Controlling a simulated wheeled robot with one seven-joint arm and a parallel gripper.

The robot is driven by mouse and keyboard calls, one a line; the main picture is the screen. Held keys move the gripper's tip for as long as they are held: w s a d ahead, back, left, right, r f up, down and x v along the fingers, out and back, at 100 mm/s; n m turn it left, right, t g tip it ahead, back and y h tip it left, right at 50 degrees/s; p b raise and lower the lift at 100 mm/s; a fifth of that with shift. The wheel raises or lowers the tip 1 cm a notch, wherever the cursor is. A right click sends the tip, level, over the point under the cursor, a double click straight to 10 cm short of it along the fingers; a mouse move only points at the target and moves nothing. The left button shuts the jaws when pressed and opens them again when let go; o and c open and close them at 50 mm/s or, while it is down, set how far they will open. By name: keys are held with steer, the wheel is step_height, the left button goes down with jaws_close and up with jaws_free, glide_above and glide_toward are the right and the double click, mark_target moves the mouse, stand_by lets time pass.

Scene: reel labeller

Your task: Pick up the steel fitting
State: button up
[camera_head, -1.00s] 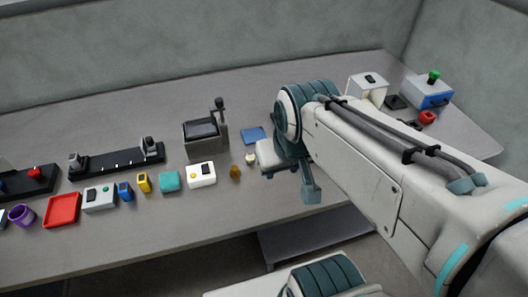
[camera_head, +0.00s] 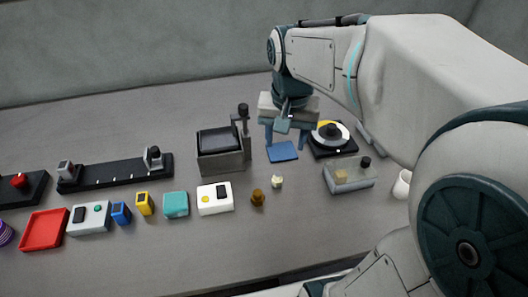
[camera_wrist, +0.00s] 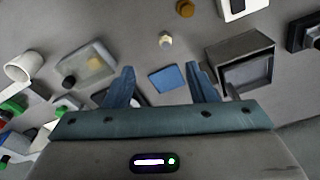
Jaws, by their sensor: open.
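A small pale fitting (camera_head: 277,181), which looks like the steel one, stands on the table in front of a blue pad. It also shows in the wrist view (camera_wrist: 166,40), beyond the fingertips and roughly in line with the gap between them. A brass-coloured fitting (camera_head: 257,197) stands close by, to its left and nearer the front. My gripper (camera_head: 286,142) is open and empty. It hangs above the table over the blue pad area, behind the pale fitting and apart from it. Both fingers show in the wrist view (camera_wrist: 160,70).
The flat blue pad (camera_head: 283,152) lies below my gripper. A dark-topped machine with a lever (camera_head: 221,150) stands to its left, a reel unit (camera_head: 331,135) to its right. A clear box (camera_head: 350,177) and a white box (camera_head: 214,199) flank the fittings.

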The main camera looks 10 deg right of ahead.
steer(key=m+g+b, duration=0.1)
steer(key=m+b, duration=0.1)
steer(key=b, duration=0.2)
glide_above(278, 174)
step_height(278, 174, down, 6)
steer(key=f, duration=0.8)
steer(key=shift+s+a, duration=0.1)
steer(key=shift+a, duration=0.1)
steer(key=shift+d+f, duration=0.15)
steer(key=shift+f, duration=2.45)
steer(key=c, duration=1.1)
